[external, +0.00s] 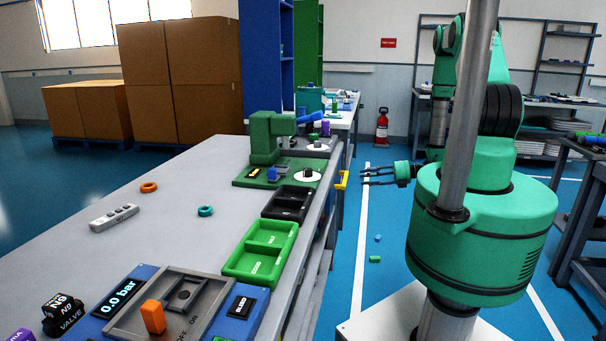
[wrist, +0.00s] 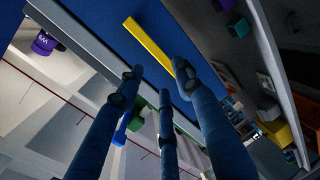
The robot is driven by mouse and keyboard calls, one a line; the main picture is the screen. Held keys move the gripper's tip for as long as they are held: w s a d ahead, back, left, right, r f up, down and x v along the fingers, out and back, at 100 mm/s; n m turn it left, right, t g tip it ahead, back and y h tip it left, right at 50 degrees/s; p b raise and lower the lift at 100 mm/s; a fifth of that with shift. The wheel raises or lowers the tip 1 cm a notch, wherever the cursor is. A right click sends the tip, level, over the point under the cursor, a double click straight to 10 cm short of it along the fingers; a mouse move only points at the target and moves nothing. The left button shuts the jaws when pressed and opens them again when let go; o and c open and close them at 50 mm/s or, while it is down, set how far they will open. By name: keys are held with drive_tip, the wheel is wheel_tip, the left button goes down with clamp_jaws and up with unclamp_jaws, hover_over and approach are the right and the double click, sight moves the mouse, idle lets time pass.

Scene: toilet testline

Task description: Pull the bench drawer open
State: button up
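The bench drawer's yellow bar handle (external: 342,180) sticks out from the right side of the long grey bench. In the wrist view the handle (wrist: 150,42) lies across a blue front panel (wrist: 105,22), just beyond the fingertips. My gripper (external: 364,177) is level with the handle, a short gap to its right, with its fingers pointing left at it. The fingers are spread and empty in the wrist view (wrist: 158,80). Nothing is between them, and they appear not to touch the handle. The drawer front itself is mostly hidden in the external view by the bench edge.
The bench top (external: 180,190) carries a green press-like fixture (external: 264,140), a black tray (external: 288,203), a green tray (external: 262,252) and a blue pressure panel (external: 125,292). Small blocks (external: 375,259) lie on the floor. The aisle between the bench and my base is otherwise clear.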

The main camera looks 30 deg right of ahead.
sight(346, 178)
drive_tip(key=b+x, duration=0.1)
drive_tip(key=x, duration=0.8)
drive_tip(key=shift+w+a+b, duration=0.25)
drive_tip(key=shift+a+b, duration=0.05)
drive_tip(key=shift+b, duration=0.05)
drive_tip(key=shift+c, duration=0.3)
clamp_jaws()
